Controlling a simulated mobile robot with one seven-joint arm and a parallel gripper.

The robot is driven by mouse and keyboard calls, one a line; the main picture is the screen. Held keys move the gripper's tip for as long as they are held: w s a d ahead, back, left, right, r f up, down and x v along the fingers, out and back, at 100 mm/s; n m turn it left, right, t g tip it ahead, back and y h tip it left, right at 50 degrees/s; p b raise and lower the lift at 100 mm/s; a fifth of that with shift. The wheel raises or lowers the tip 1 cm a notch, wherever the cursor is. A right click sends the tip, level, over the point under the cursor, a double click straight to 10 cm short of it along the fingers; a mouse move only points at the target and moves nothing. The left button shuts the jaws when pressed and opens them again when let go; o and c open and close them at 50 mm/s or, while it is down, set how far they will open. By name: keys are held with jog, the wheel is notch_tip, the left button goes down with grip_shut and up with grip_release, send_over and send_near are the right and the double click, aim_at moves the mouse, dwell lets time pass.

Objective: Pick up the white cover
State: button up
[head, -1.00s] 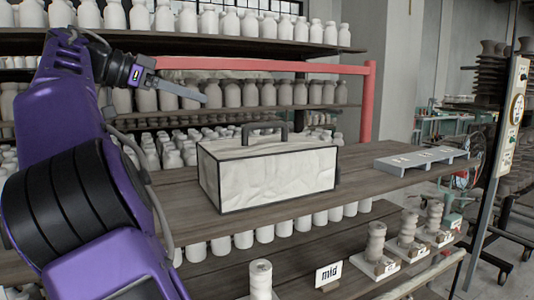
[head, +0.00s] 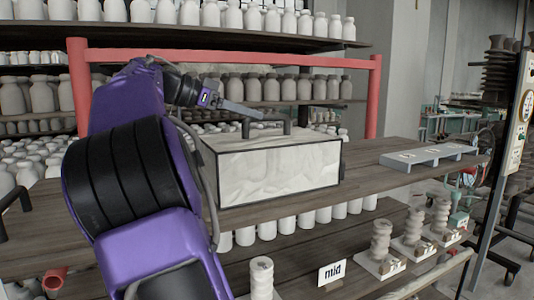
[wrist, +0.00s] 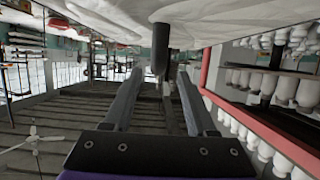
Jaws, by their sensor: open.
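The white cover (head: 280,172) is a box shape with wrinkled white sides, black edges and a black handle (head: 288,128) on top. It stands on the wooden shelf in the middle of the head view. My gripper (head: 244,109) is open and empty, just above and left of the handle. In the wrist view, the cover's pale top (wrist: 90,22) runs along the upper edge, and the dark handle (wrist: 160,48) lines up with the gap between my fingers (wrist: 158,78). I cannot tell whether it is between them or beyond. My arm hides part of the cover's left end.
A red frame (head: 374,95) and rows of pale bottles (head: 320,88) are behind. Below are a "mid" sign (head: 332,272) and clay coils (head: 414,225).

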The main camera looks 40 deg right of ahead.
aim_at(267, 117)
jog(key=shift+x, duration=2.8)
jog(key=shift+s+r, duration=0.2)
jog(key=shift+c, duration=0.3)
grip_shut()
